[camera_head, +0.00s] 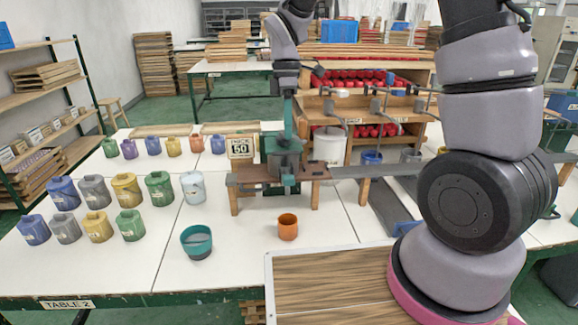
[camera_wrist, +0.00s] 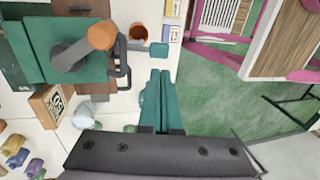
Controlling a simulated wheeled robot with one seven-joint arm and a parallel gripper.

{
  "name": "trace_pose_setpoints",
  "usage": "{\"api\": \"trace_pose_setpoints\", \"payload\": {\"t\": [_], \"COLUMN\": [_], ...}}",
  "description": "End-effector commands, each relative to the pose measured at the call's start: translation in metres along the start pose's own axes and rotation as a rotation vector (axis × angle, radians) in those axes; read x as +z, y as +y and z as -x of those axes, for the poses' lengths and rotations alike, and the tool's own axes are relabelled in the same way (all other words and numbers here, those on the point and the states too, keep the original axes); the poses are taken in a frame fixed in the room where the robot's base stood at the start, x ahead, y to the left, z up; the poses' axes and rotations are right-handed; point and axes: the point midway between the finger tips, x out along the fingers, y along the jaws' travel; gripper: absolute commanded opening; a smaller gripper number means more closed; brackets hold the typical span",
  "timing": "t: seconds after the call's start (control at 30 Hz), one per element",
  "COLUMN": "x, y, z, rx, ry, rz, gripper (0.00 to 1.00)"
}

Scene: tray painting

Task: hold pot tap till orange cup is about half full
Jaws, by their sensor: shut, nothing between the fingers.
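The orange cup (camera_head: 288,228) stands upright on the white table in front of the small wooden stand. In the wrist view the cup (camera_wrist: 138,34) shows from above, and I cannot make out a liquid level. The teal and grey pot (camera_head: 271,147) sits on the stand, with a teal tap part (camera_head: 288,181) low on its near side. In the wrist view the pot (camera_wrist: 35,52) is at upper left. My gripper (camera_head: 288,134) points down at the pot, and its teal fingers (camera_wrist: 160,73) are shut and empty. They appear apart from the small teal tab (camera_wrist: 158,49); contact is unclear.
A teal bowl (camera_head: 197,241) stands left of the cup. Several coloured jugs (camera_head: 130,224) fill the left of the table. A sign reading 50 (camera_head: 240,147) stands left of the pot. A wood-grained tray (camera_head: 335,283) lies at the front.

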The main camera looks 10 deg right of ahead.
Motion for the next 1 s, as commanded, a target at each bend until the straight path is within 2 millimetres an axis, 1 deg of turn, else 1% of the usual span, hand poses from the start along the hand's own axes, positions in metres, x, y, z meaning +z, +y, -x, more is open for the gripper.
{"api": "trace_pose_setpoints", "payload": {"t": [0.03,0.2,0.3,0.43,0.5,0.63,1.0], "x": [0.001,0.000,0.000,0.000,0.000,0.000,0.000], "y": [-0.001,-0.001,-0.001,-0.001,0.000,0.000,0.000], "z": [-0.013,-0.050,-0.069,-0.087,-0.093,-0.100,-0.101], "rx": [-0.005,-0.005,-0.004,-0.002,-0.001,0.000,0.002], "ry": [-0.003,-0.003,-0.002,-0.002,-0.002,0.000,0.000], "rz": [0.000,0.000,0.000,-0.001,0.000,0.000,0.000], "gripper": [0.00,0.00,0.00,0.00,0.00,0.00,0.00]}}
